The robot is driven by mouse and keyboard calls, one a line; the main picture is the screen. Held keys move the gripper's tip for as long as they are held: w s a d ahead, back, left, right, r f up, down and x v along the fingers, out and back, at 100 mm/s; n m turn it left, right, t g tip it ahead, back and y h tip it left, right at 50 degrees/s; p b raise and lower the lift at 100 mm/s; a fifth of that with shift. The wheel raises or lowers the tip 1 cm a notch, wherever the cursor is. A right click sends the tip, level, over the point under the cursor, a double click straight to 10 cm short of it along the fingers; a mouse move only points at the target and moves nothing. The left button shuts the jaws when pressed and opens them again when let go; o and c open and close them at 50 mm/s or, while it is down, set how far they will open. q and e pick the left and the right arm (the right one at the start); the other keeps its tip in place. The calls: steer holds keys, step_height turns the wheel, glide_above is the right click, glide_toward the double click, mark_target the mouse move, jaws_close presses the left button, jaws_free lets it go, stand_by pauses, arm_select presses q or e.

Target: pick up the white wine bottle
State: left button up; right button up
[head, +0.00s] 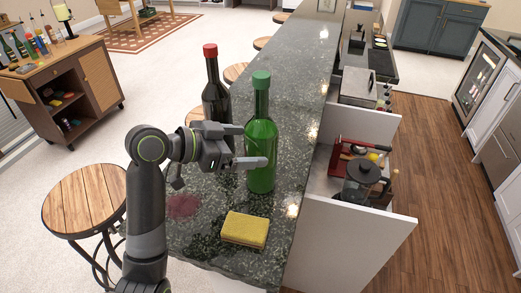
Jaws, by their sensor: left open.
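A green bottle with a green cap (262,133), which fits the white wine bottle, stands upright on the dark stone counter (190,238). A dark bottle with a red cap (213,88) stands behind it to the left. My left gripper (254,146) comes in from the left and is open at the green bottle. One finger crosses in front of the bottle's body; the other ends at its left edge, its tip possibly hidden behind it. I cannot tell whether either finger touches the glass. The gripper partly hides the dark bottle. My right gripper is not in view.
A yellow sponge (245,229) lies on the counter in front of the bottle, and a reddish stain (183,206) is left of it. A wooden stool (84,200) stands at left. A French press (362,180) stands right on a lower surface. The counter beyond the bottles is clear.

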mark_target(258, 143)
arm_select(q)
steer(key=p+x, duration=0.1)
steer(key=x, duration=0.2)
steer(key=shift+d+r+p, duration=0.25)
steer(key=shift+d+p, duration=0.1)
steer(key=shift+w+d+f, duration=0.2)
steer(key=shift+d+f, duration=0.2)
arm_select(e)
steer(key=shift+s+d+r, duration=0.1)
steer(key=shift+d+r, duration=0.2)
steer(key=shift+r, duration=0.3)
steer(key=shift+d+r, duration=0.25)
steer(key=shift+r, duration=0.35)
arm_select(q)
steer(key=shift+c, duration=0.3)
steer(key=c, duration=1.7)
steer(key=shift+r, duration=0.15)
steer(key=shift+c, duration=0.9)
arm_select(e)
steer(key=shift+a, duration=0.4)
arm_select(q)
steer(key=shift+r, duration=0.1)
